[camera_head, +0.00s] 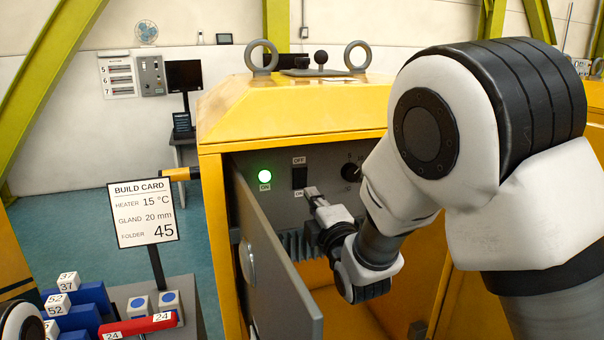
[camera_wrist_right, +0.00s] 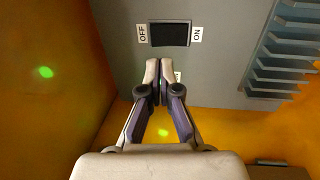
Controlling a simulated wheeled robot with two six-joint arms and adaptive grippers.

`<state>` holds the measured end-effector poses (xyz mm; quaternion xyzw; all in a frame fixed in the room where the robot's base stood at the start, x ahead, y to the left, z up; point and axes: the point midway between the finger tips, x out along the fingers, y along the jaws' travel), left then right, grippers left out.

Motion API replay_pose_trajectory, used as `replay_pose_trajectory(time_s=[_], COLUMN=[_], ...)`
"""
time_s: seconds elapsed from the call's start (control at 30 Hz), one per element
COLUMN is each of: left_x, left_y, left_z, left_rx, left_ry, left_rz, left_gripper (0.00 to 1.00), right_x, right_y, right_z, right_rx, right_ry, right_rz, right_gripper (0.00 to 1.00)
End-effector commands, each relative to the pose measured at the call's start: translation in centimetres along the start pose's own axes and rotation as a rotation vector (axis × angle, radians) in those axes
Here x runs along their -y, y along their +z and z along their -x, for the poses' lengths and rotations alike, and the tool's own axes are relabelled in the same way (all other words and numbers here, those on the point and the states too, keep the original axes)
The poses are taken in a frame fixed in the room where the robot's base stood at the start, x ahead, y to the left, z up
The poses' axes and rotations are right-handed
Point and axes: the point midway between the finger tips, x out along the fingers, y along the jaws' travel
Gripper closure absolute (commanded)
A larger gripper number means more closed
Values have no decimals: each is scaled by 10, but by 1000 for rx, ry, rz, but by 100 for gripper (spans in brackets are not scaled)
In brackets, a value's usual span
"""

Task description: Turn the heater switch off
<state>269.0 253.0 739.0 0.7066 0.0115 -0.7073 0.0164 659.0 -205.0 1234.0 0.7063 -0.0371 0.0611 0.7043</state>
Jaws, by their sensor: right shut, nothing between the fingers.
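The black heater switch (camera_head: 299,178) is on the grey panel inside the yellow cabinet, with an OFF label (camera_head: 299,160) above it and an ON label below, partly covered by my fingers. A green lamp (camera_head: 264,177) glows left of the switch. My right gripper (camera_head: 313,195) is shut and empty, at the lower end of the switch. In the right wrist view the fingertips (camera_wrist_right: 153,66) are just below the switch (camera_wrist_right: 170,34) in the picture; I cannot tell whether they touch the panel. The OFF label (camera_wrist_right: 142,34) is at its left and the ON label (camera_wrist_right: 197,34) at its right.
The grey cabinet door (camera_head: 272,270) stands open at the left of the opening. A black dial (camera_head: 350,172) is right of the switch, and grey fins (camera_wrist_right: 285,50) stick out from the panel. A build card (camera_head: 143,213) stands on the table at the left.

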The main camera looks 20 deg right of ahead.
Motion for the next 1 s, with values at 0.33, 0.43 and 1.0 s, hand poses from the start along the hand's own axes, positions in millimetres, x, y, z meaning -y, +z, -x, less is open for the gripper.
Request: replay_pose_trajectory(time_s=[0.33,0.43,1.0], left_x=[0,0,0], left_y=[0,0,0], left_z=[31,32,40], left_rx=[0,0,0], left_ry=[0,0,0], left_rz=[0,0,0], left_gripper=[45,45,45], right_x=[-2,-1,-1], right_y=[0,0,0], right_z=[-63,-68,-74], right_rx=[0,0,0], right_ry=[0,-1,-57], right_rz=[-1,0,0], right_gripper=[100,100,100])
